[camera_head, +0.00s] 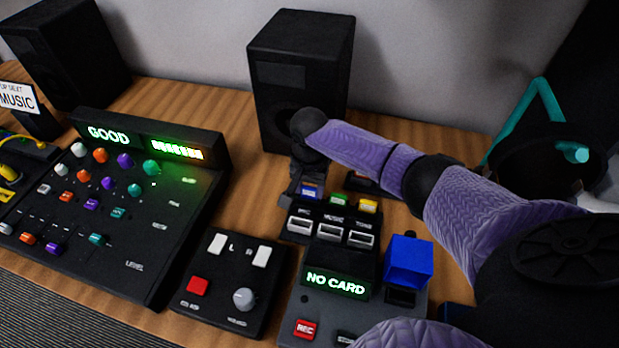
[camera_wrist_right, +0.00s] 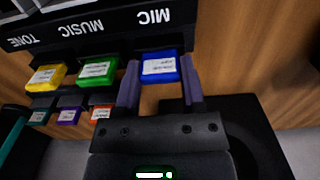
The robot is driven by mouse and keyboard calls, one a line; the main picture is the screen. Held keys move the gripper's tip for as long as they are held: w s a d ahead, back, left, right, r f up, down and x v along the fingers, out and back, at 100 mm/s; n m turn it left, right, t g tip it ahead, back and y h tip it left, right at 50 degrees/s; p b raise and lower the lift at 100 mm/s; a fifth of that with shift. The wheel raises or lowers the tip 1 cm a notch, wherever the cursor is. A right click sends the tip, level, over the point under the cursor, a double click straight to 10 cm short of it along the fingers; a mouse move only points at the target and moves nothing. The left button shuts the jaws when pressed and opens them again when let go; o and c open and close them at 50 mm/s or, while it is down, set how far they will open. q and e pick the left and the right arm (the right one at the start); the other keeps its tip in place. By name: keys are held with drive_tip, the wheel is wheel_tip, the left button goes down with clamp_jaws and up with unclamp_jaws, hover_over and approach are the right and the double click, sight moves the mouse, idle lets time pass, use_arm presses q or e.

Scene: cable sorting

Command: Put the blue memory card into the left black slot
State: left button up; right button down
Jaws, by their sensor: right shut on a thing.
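The blue memory card (camera_wrist_right: 159,66) has a white label and sits between the two fingers of my right gripper (camera_wrist_right: 159,88) in the wrist view, under the word MIC. In the head view the blue card (camera_head: 311,190) shows at the left end of the card row, below my right gripper (camera_head: 305,180), which is shut on it. The card is level with the green and yellow cards; I cannot tell whether it is still seated. A dark opening (camera_head: 401,297) shows under a blue block on the NO CARD device (camera_head: 325,308). I cannot tell which opening is the left black slot.
A green card (camera_head: 337,199) and a yellow card (camera_head: 368,206) stand right of the blue one. More cards show behind them in the wrist view. A blue block (camera_head: 408,262) rises from the device. A small button box (camera_head: 215,305) and a mixer (camera_head: 130,255) lie left; a speaker (camera_head: 300,75) stands behind.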

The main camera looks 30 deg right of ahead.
unclamp_jaws()
use_arm(q)
drive_tip(key=shift+w, duration=0.1)
drive_tip(key=shift+d, duration=0.1)
idle(0.3)
use_arm(e)
drive_tip(key=shift+r+p, duration=0.3)
wheel_tip(320, 180, up, 4)
drive_tip(key=p, duration=0.4)
drive_tip(key=shift+r+p, duration=0.35)
drive_tip(key=shift+p, duration=0.2)
wheel_tip(320, 180, up, 2)
drive_tip(key=shift+p, duration=1.1)
use_arm(q)
drive_tip(key=w+d+r+t, duration=0.1)
drive_tip(key=w+d+r, duration=0.2)
drive_tip(key=r, duration=0.4)
drive_tip(key=shift+w+d+r+h, duration=0.15)
drive_tip(key=shift+r+h, duration=0.05)
drive_tip(key=shift+h, duration=0.1)
use_arm(e)
drive_tip(key=shift+f, duration=0.15)
